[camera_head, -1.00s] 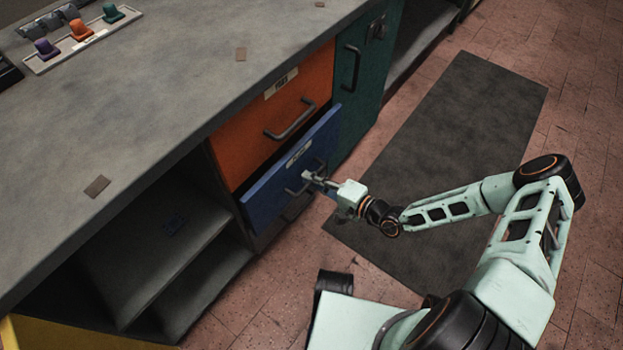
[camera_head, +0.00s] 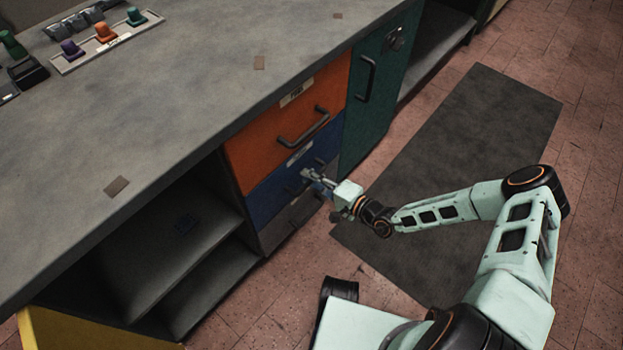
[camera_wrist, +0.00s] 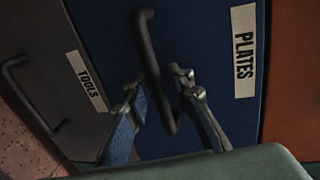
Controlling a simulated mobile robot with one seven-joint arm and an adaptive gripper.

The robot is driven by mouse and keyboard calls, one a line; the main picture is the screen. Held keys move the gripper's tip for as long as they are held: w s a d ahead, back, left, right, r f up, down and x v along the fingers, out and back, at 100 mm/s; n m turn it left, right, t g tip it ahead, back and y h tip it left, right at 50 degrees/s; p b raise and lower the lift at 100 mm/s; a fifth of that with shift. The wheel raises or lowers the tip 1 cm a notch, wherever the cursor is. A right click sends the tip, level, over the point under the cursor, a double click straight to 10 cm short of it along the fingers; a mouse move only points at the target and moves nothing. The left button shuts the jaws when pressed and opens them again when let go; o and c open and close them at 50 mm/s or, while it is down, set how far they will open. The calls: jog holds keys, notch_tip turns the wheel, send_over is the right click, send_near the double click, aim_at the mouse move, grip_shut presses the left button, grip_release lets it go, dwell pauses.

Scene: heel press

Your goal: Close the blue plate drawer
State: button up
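The blue plate drawer (camera_head: 272,200) sits below the orange drawer, and its front looks about flush with the cabinet in the head view. In the wrist view the blue drawer front (camera_wrist: 210,55) carries a PLATES label (camera_wrist: 244,65) and a dark bar handle (camera_wrist: 150,60). My gripper (camera_head: 311,177) is at the blue drawer's handle. In the wrist view my gripper (camera_wrist: 158,82) has its two fingers apart, one on each side of the handle's lower part. Whether a finger touches the handle is unclear.
The orange drawer (camera_head: 260,140) is above and shut. A grey drawer (camera_head: 285,222) labelled TOOLS lies below. A teal door (camera_head: 380,95) is to the right, and open shelves (camera_head: 185,245) are to the left. A dark mat (camera_head: 450,150) covers the floor.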

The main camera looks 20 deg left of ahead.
jog(key=shift+o, duration=0.5)
jog(key=shift+d, duration=0.1)
jog(key=v, duration=1.2)
jog(key=shift+s+f, duration=0.1)
